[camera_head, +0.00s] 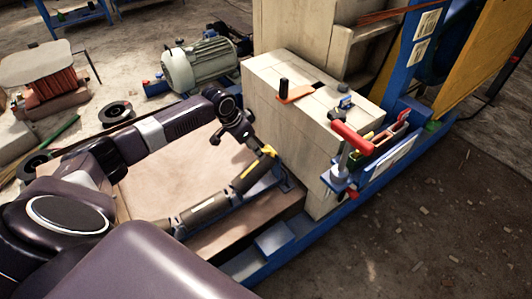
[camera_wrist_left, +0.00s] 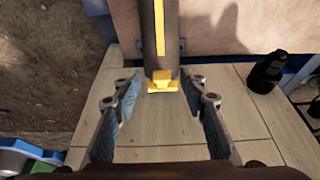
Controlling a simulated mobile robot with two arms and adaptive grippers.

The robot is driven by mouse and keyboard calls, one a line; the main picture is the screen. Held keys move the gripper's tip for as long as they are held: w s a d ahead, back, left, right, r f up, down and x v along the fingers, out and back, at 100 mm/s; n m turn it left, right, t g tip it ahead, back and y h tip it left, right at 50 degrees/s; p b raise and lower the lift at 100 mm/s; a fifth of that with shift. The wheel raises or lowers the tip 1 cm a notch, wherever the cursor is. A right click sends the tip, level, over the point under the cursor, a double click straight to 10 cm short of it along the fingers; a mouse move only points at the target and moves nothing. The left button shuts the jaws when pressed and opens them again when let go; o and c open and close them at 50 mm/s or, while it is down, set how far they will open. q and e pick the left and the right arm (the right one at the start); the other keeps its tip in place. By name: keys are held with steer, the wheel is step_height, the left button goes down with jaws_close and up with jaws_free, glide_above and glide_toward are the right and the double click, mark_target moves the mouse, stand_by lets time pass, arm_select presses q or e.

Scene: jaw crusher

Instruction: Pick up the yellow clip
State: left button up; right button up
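The yellow clip (camera_head: 268,150) sits at the upper end of a dark cylinder (camera_head: 204,210) with a yellow stripe, beside the pale block. In the left wrist view the clip (camera_wrist_left: 162,78) is at the end of the cylinder, near the middle of the picture. My left gripper (camera_wrist_left: 166,90) is open and empty. In that view its two fingertips lie either side of the clip, with gaps on both sides; how far the clip is in depth I cannot tell. In the head view the gripper (camera_head: 241,132) is just up and left of the clip. My right gripper is not in view.
The pale block (camera_head: 290,115) stands close right of the gripper, with an orange plate (camera_head: 296,94) on top. A red-handled tool (camera_head: 352,137) and a blue tray (camera_head: 390,155) are at its right side. A motor (camera_head: 200,66) stands behind. A brown board (camera_head: 150,190) lies below my arm.

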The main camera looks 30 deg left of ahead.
mark_target(265, 152)
arm_select(q)
steer(key=shift+b+x, duration=0.3)
steer(key=shift+x, duration=1.4)
steer(key=shift+a, duration=0.15)
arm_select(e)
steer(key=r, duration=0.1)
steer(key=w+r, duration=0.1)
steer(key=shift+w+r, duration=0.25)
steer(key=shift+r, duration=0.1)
arm_select(q)
steer(key=shift+c, duration=0.3)
jaws_close()
